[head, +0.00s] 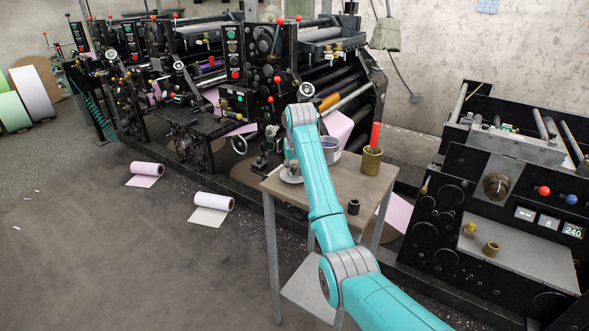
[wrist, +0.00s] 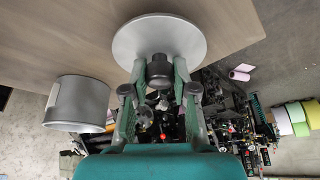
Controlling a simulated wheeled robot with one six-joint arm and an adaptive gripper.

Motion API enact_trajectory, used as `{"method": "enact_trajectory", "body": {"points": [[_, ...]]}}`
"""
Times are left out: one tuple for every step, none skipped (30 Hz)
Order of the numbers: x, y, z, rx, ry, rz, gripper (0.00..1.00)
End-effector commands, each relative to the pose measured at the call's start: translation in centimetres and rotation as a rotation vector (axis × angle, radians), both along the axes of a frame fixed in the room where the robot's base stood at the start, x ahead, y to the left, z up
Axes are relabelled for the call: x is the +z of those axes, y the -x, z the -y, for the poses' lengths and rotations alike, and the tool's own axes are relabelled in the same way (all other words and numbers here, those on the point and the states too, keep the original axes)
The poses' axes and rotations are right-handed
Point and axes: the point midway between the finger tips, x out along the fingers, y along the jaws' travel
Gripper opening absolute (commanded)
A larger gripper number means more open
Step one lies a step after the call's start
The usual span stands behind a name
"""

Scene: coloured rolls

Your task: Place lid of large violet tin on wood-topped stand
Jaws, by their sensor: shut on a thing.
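The lid (wrist: 148,38) is a round grey metal disc with a small dark knob. My gripper (wrist: 160,82) is shut on that knob. In the head view the lid (head: 291,179) is at the left edge of the wood-topped stand (head: 332,200), with my gripper mostly hidden behind my arm. I cannot tell whether the lid touches the wood or hangs just above it. The large tin (head: 331,151) stands on the far part of the top, without its lid, violet inside. In the wrist view the tin's plain grey wall (wrist: 75,104) shows beside the lid, apart from it.
A brass-coloured pot (head: 371,162) holding a red thing stands at the back right of the top. A small black cylinder (head: 353,207) is near the front. Black press machinery (head: 200,80) stands behind, another machine (head: 500,190) at right. Paper rolls (head: 214,202) lie on the floor.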

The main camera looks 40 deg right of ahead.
Motion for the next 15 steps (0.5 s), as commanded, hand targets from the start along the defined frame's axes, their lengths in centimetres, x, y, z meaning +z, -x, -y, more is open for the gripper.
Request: {"method": "enact_trajectory", "body": {"points": [[-0.45,0.01,0.00,0.000,0.000,0.000,0.00],[-0.58,0.00,0.00,0.000,0.000,0.001,0.00],[-0.63,-0.02,0.01,0.000,0.001,0.002,0.00],[-0.63,-0.03,0.01,0.000,0.001,0.002,0.00],[-0.59,-0.03,0.02,0.000,0.001,0.002,0.00],[-0.59,-0.03,0.01,0.000,0.001,0.002,0.00],[-0.58,-0.02,0.01,0.000,0.001,0.002,0.00],[-0.58,-0.02,0.01,0.000,0.001,0.002,0.00],[-0.62,-0.03,0.01,0.000,0.001,0.002,0.00],[-0.67,-0.02,0.01,0.000,0.000,0.001,0.00],[-0.76,-0.01,0.01,0.000,0.000,0.001,0.00],[-0.87,-0.01,0.01,0.000,0.000,0.001,0.00],[-0.91,-0.02,0.01,0.000,0.000,0.001,0.29],[-0.88,-0.02,0.01,0.000,0.000,0.001,0.37],[-0.88,-0.02,0.01,0.000,0.000,0.001,0.47]]}}
